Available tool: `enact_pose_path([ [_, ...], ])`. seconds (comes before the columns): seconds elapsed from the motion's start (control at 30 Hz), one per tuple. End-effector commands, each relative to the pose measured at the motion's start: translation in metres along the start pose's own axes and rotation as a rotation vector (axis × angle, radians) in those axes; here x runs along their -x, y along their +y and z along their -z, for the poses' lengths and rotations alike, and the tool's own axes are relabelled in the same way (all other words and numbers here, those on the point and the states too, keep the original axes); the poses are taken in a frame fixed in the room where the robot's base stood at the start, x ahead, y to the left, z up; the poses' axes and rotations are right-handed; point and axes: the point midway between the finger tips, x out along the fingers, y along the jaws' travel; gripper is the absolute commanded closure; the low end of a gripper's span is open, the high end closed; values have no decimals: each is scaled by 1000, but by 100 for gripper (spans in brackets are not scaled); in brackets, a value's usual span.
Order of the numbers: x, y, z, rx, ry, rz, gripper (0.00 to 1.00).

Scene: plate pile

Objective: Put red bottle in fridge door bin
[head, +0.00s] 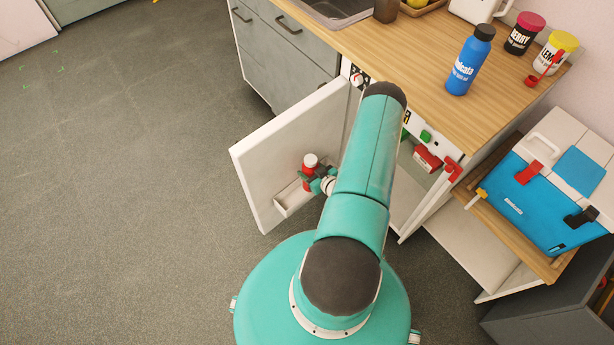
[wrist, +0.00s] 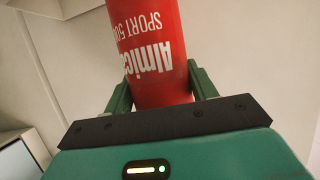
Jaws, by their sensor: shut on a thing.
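The red bottle (head: 309,173) with a white cap stands roughly upright in the head view, at the white bin (head: 293,196) on the inside of the open fridge door (head: 265,150). I cannot tell whether its base touches the bin floor. My gripper (head: 322,181) reaches it from the right and is shut on it. In the wrist view the red bottle (wrist: 150,50) with white lettering sits between the two green fingers of my gripper (wrist: 160,90). The bottle's top end is outside the wrist view. My arm hides part of the fridge opening in the head view.
The wooden counter (head: 445,85) above holds a blue bottle (head: 470,62) and jars (head: 552,52). A blue and white cooler (head: 545,195) stands on the right. Grey drawers (head: 285,50) lie behind the door. The floor (head: 120,180) on the left is clear.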

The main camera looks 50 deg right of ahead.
Motion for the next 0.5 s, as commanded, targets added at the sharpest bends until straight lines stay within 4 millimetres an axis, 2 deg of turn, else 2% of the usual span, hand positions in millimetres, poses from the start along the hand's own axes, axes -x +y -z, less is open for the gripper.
enact_pose_path([
  [0.1,-24,0,11,1,5,1,80],
  [0.2,-27,0,-9,-2,0,0,80],
  [0.5,-38,0,-36,-2,0,0,80],
])
